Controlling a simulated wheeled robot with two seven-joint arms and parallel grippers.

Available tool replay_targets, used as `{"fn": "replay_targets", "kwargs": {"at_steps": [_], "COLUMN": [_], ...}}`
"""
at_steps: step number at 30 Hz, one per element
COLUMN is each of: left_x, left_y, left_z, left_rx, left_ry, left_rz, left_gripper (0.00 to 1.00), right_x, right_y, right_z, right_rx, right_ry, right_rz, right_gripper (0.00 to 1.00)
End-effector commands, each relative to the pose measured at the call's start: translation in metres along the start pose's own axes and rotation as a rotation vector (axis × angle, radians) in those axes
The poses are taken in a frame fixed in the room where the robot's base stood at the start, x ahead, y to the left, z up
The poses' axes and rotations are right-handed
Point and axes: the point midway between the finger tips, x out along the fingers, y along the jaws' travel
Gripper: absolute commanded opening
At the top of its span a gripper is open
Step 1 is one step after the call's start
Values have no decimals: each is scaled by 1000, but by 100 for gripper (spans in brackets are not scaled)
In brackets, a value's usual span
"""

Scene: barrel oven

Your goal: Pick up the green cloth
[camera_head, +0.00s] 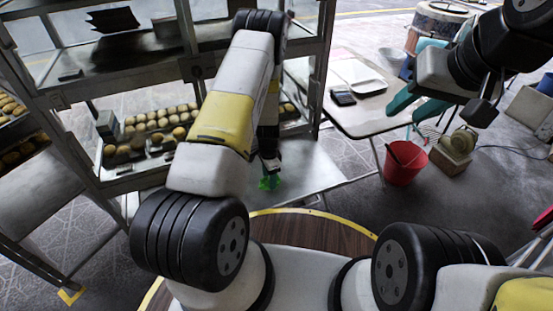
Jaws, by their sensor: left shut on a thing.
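The fingers are small and dark here, and my left arm hides part of the area. I cannot tell whether the cloth still touches the surface below. My right gripper (480,110) is at the upper right, far from the cloth. Its fingers are not clear enough to show whether they are open.
A metal rack with trays of buns (160,120) stands at the left and centre. A white table (360,117) with a tray is right of it. A red bucket (403,170) stands on the floor. A round wooden surface (310,232) lies in front.

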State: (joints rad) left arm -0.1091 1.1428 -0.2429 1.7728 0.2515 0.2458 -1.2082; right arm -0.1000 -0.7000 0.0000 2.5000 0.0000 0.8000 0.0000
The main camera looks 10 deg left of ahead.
Motion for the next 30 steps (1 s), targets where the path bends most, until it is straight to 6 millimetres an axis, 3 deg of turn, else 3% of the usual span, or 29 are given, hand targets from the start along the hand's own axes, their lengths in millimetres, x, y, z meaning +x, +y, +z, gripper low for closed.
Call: {"fn": "replay_targets", "kwargs": {"at_steps": [11, 19, 30], "left_x": [-6, -38, -44], "left_y": [0, -1, 90], "left_z": [0, -1, 24], "left_rx": [0, 0, 4], "left_ry": [1, 2, -2], "left_rz": [0, -2, 4], "left_gripper": [15, 15, 15], "right_x": [0, 0, 0], "right_y": [0, 0, 0], "right_z": [0, 0, 0], "right_rx": [0, 0, 0], "right_ry": [0, 0, 0], "right_rz": [0, 0, 0], "right_gripper": [36, 36, 36]}}
